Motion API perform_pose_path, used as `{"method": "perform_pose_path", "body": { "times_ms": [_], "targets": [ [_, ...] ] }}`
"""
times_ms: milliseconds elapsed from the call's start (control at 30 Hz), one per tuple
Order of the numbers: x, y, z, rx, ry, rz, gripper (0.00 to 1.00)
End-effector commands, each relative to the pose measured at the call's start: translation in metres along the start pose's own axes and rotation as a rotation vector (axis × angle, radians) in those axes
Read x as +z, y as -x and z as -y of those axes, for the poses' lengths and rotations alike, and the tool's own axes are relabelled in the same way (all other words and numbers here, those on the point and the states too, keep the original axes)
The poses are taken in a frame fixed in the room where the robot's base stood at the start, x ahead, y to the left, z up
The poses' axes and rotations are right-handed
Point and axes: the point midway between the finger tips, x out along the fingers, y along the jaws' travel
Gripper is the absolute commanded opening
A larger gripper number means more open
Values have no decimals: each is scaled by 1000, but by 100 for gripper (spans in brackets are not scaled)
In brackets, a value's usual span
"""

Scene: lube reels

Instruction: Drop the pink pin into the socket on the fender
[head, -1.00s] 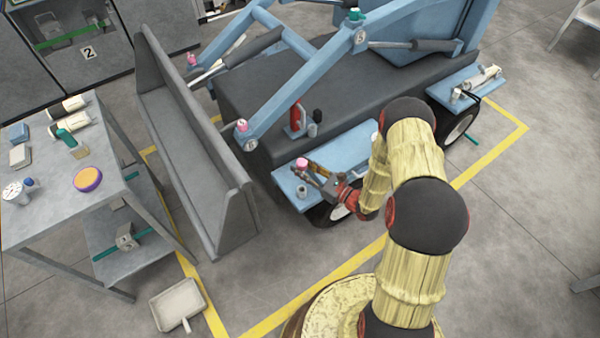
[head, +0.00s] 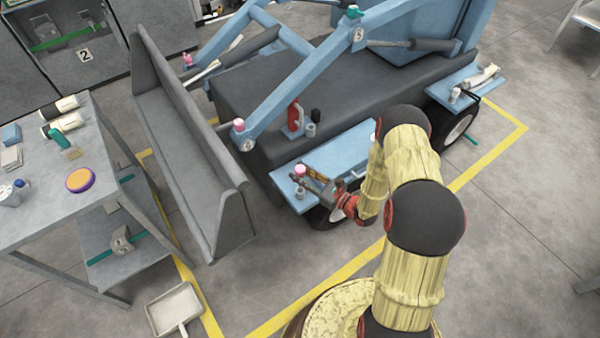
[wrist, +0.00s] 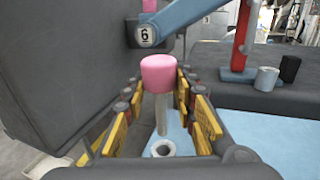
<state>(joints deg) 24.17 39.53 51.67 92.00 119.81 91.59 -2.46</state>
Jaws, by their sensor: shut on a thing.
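The pink pin (head: 299,169) has a pink head and a grey shaft; it also shows in the wrist view (wrist: 159,74). My gripper (head: 310,178) is shut on the pin, its yellow-padded fingers (wrist: 160,118) on either side of the shaft below the head. The pin is close to upright, its shaft pointing down. The socket (wrist: 162,148) is a small grey ring on the light blue fender (head: 345,153); it also shows in the head view (head: 300,193). The shaft's lower end appears just above and behind the ring in the wrist view; I cannot tell the exact gap.
A blue boom arm with a label 6 (wrist: 146,36) and the dark bucket (wrist: 50,65) stand near my gripper's left. A red part (head: 293,116) and grey and black cylinders stand behind the fender. A workbench (head: 45,220) stands at the left.

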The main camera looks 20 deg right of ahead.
Motion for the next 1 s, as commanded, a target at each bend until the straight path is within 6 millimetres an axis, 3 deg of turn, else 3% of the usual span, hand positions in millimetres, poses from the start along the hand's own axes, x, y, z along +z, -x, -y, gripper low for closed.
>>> {"method": "perform_pose_path", "body": {
  "times_ms": [1000],
  "targets": [
    [-63,0,0,0,0,1,2]
  ]
}}
